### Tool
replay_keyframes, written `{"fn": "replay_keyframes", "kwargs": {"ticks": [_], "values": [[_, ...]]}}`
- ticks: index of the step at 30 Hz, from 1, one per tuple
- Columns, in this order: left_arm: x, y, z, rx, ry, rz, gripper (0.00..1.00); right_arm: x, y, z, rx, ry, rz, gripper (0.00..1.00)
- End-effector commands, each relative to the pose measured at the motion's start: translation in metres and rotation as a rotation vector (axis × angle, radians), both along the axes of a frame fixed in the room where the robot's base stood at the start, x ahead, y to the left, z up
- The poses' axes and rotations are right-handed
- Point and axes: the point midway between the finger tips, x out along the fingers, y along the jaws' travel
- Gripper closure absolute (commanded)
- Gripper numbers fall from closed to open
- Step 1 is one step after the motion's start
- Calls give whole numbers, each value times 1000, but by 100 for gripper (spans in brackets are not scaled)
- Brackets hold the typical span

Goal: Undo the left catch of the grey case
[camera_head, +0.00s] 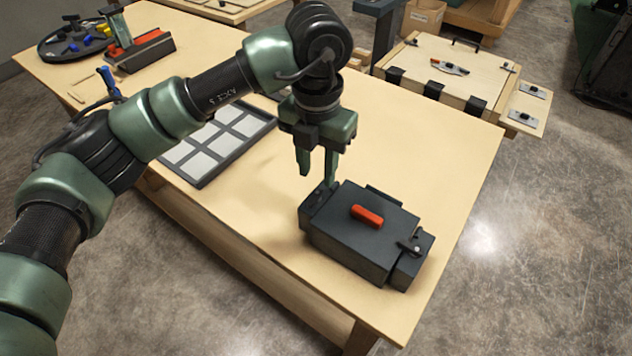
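The dark grey case (345,240) sits closed on the wooden table near its front right corner. An orange handle (367,216) lies on its lid. A catch with a small dark lever (411,247) shows at the case's right end. A dark block (317,205) juts out at its left end, where the left catch is partly hidden by my gripper. My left gripper (317,177) points down over this left end. Its two fingers are apart with nothing visible between them. I cannot tell whether the right-hand finger touches the case. My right gripper is out of view.
A dark-framed tray with pale panels (236,153) lies left of the case, behind my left arm. A round dark tray (62,47) and a red-and-grey block (140,51) stand far left. A wooden box (445,65) stands beyond the table. The tabletop around the case is clear.

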Motion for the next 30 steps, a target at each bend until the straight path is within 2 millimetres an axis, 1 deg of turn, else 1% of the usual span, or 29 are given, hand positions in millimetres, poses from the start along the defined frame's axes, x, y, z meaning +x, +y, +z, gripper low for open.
{"fn": "replay_keyframes", "kwargs": {"ticks": [3,6,9,13,20,21,23,24,28,30], "values": [[0,0,-19,1,4,2,66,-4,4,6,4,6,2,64],[0,1,-34,2,3,1,66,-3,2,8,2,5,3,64],[0,0,-43,0,2,1,66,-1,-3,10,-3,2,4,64],[0,0,-50,1,2,1,66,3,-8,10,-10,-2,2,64],[0,0,-50,0,1,0,66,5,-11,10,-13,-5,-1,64],[0,0,-50,0,1,0,78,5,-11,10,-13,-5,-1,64],[0,0,-50,0,1,0,94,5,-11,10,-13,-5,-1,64],[0,0,-50,0,1,0,100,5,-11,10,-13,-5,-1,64],[0,0,-50,0,1,0,100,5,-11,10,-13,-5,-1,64],[1,0,-52,1,-1,-14,100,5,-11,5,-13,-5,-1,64]]}}
